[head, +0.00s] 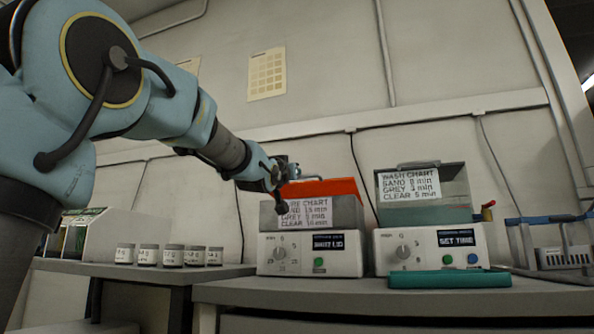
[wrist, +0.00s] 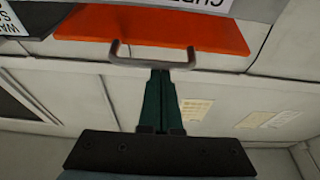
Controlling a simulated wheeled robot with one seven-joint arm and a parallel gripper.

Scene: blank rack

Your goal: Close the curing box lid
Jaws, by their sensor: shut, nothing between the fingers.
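The curing box (head: 311,252) is the middle unit on the bench, with a grey body, a dial, a green button and a display reading "SHUT LID". Its orange lid (head: 335,187) stands raised above the grey body. In the wrist view the orange lid (wrist: 185,32) carries a grey bar handle (wrist: 150,62). My gripper (wrist: 159,74) is shut and empty, its green fingers together with their tips at the handle's bar. I cannot tell whether they touch it. In the head view my arm reaches in from the left, and its end partly hides the box's left side.
A similar unit (head: 432,248) with a "SET TIME" display stands close on the right, a teal tray (head: 450,279) before it. Several small jars (head: 172,255) line the left bench. A blue rack (head: 560,245) is at far right. The bench front before the curing box is clear.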

